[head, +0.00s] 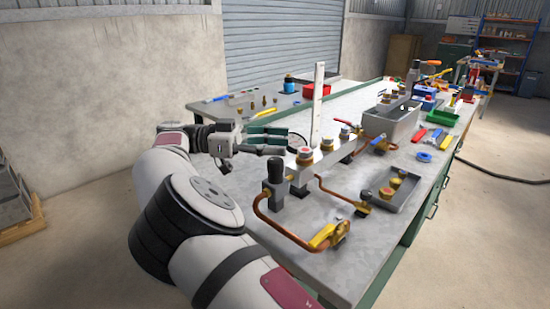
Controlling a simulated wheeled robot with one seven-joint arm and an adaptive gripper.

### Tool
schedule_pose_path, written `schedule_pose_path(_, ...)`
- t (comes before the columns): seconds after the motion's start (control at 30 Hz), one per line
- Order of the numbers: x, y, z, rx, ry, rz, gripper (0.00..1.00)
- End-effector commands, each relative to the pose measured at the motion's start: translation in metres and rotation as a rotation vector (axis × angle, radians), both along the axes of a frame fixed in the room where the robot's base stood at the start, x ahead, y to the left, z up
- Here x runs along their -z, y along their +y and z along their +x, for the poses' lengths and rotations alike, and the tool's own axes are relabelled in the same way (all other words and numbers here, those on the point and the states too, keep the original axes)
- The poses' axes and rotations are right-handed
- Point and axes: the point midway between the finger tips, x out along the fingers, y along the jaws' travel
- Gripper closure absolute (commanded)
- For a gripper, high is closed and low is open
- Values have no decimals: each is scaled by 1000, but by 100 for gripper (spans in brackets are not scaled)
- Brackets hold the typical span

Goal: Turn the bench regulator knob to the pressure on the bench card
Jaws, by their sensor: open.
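A black knob-like cylinder (275,170) stands upright at the near left end of a grey manifold block, above copper piping; it looks like the regulator knob. My gripper (276,140) reaches in from the left, just behind and above this cylinder in the picture. Its dark green fingers are apart, with nothing seen between them. A round dark-rimmed gauge (298,142) shows partly beside the fingertips; its reading is too small to tell. A tall white upright strip (318,105) stands behind the manifold. No readable pressure card shows.
The manifold (322,157) carries several brass fittings. A copper pipe (270,223) curves to a yellow-handled valve (328,236) near the bench's front. A grey tray (395,190) holds brass parts. A grey bin (391,122) and loose tools stand farther back. Bare bench top (350,262) lies in front.

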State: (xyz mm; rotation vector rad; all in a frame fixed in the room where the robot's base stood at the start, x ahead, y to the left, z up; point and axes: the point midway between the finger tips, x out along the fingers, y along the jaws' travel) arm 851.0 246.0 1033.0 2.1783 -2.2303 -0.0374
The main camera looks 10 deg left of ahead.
Motion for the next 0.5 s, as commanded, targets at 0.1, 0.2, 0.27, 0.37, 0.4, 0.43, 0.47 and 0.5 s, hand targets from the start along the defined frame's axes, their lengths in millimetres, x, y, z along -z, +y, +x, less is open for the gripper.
schedule_pose_path(0.1, -23, 0, 0, 0, -4, -1, 48)
schedule_pose_path(0.2, -37, 0, 0, 0, -3, -1, 48)
schedule_pose_path(0.27, -44, 0, 0, 0, -2, -2, 48)
schedule_pose_path(0.37, -51, 0, 0, 0, 0, -1, 48)
schedule_pose_path(0.4, -53, 0, 0, 0, 0, -1, 48)
schedule_pose_path(0.43, -54, 0, 0, 0, 0, -1, 48)
schedule_pose_path(0.47, -55, 0, 0, 0, 0, -1, 48)
schedule_pose_path(0.5, -55, 0, 0, 0, 0, -1, 48)
